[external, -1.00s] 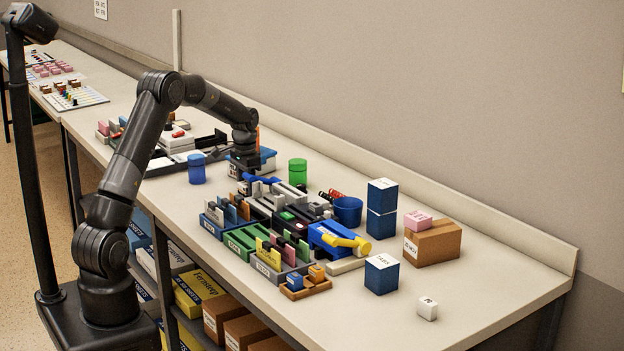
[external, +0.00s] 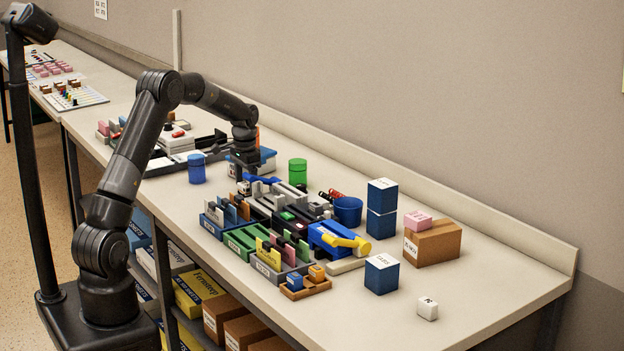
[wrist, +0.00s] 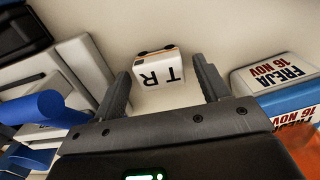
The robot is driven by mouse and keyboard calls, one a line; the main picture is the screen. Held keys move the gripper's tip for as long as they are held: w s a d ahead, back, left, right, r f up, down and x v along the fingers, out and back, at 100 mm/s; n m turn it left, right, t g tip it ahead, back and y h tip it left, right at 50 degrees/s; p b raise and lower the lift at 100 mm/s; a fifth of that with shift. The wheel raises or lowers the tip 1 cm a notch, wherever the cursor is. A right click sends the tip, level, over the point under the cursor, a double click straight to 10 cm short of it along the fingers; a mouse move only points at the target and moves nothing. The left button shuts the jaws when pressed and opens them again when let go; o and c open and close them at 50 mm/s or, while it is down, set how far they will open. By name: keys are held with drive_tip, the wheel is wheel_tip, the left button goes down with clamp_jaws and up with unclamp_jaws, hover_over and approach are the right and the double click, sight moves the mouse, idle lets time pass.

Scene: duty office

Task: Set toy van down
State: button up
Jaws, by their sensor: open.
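The toy van (wrist: 160,68) is a small white block with black lettering and dark wheels on its far side. In the wrist view it rests on the pale tabletop between and just beyond my fingertips, with a gap on each side. In the external view the van (external: 244,187) is small, directly below my gripper (external: 239,172). My gripper, which also shows in the wrist view (wrist: 161,74), is open and empty above the van.
A blue canister (external: 197,168) stands left of the van and a green one (external: 297,172) to the right. A labelled box (wrist: 275,72) is close to my right finger. Several racks and trays crowd the bench in front. Bare tabletop surrounds the van's far side.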

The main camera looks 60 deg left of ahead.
sight(246, 184)
wheel_tip(246, 184, up, 11)
drive_tip(key=s+d+r+t, duration=0.1)
drive_tip(key=s+d+r, duration=0.4)
drive_tip(key=d+r, duration=0.3)
drive_tip(key=s+d+r+t, duration=0.2)
drive_tip(key=s+d+r, duration=0.1)
drive_tip(key=s+d, duration=0.7)
drive_tip(key=s+d+f+t, duration=0.1)
drive_tip(key=s+d+f, duration=0.1)
drive_tip(key=s+d, duration=0.3)
drive_tip(key=s+d+f+t, duration=0.1)
drive_tip(key=s+d, duration=0.5)
drive_tip(key=s, duration=0.7)
drive_tip(key=shift+s+f+t, duration=0.15)
drive_tip(key=shift+f+t, duration=0.15)
drive_tip(key=shift+f, duration=0.45)
